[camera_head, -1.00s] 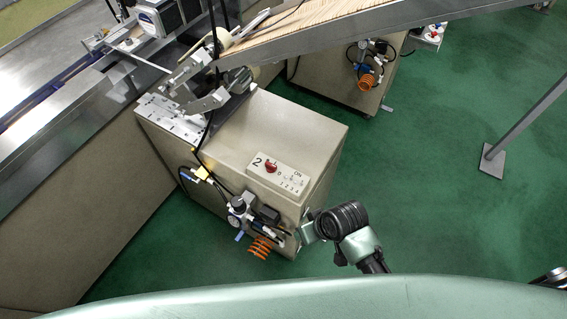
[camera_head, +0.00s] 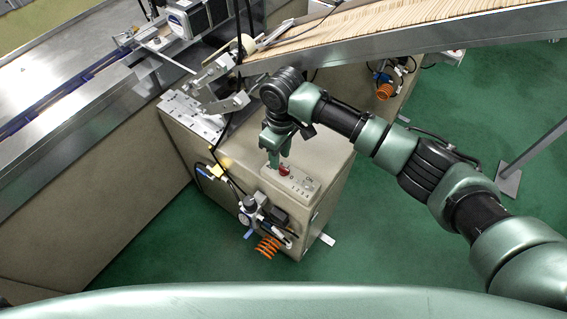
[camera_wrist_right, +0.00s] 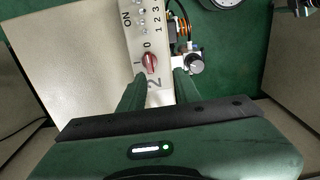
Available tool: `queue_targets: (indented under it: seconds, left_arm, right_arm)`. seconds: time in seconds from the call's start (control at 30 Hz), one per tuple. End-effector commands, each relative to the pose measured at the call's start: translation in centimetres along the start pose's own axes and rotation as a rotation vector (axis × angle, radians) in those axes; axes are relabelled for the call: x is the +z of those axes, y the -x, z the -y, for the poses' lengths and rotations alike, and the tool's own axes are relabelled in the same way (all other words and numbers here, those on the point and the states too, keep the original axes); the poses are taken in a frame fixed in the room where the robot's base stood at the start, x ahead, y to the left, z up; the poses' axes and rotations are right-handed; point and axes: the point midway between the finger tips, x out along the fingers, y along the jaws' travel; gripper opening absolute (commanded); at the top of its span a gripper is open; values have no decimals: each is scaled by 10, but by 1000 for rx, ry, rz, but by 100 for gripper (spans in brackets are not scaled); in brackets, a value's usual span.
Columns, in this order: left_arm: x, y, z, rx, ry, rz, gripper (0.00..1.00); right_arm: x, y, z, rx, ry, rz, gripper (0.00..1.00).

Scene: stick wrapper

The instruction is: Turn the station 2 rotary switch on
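The station 2 rotary switch is a small red knob (camera_head: 284,170) on a pale panel (camera_head: 300,186) on top of the beige cabinet. It also shows in the right wrist view as a red knob (camera_wrist_right: 149,63) beside the marks 1 and 0, with a large 2 nearby. My right gripper (camera_head: 275,160) is over the panel, just beside the knob. In the right wrist view its two fingers (camera_wrist_right: 158,80) are apart with nothing between them, and the knob lies just past the tips. Contact cannot be told. My left gripper is not in view.
The panel also carries small toggles (camera_wrist_right: 141,20) labelled ON and numbered. An air regulator with an orange coiled hose (camera_head: 267,246) hangs on the cabinet's front. A sloped metal chute full of sticks (camera_head: 400,25) runs above and behind.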

Motion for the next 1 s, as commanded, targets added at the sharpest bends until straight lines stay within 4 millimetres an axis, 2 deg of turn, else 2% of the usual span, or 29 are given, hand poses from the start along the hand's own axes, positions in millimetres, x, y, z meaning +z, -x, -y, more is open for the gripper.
queue_targets:
  seconds: [0.03, 0.17, 0.6, 0.8, 1.0]
  left_arm:
    - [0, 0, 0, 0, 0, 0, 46]
    - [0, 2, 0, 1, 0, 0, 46]
    - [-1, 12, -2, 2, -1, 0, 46]
    - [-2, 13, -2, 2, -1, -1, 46]
    - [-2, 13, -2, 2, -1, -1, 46]
  right_arm:
    - [0, 5, -10, 16, -5, 14, 33]
    - [1, 6, -17, 25, -11, 29, 33]
    - [2, -57, -18, 24, -11, 29, 33]
    - [2, -68, -18, 25, -11, 26, 33]
    - [2, -69, -18, 25, -10, 25, 33]
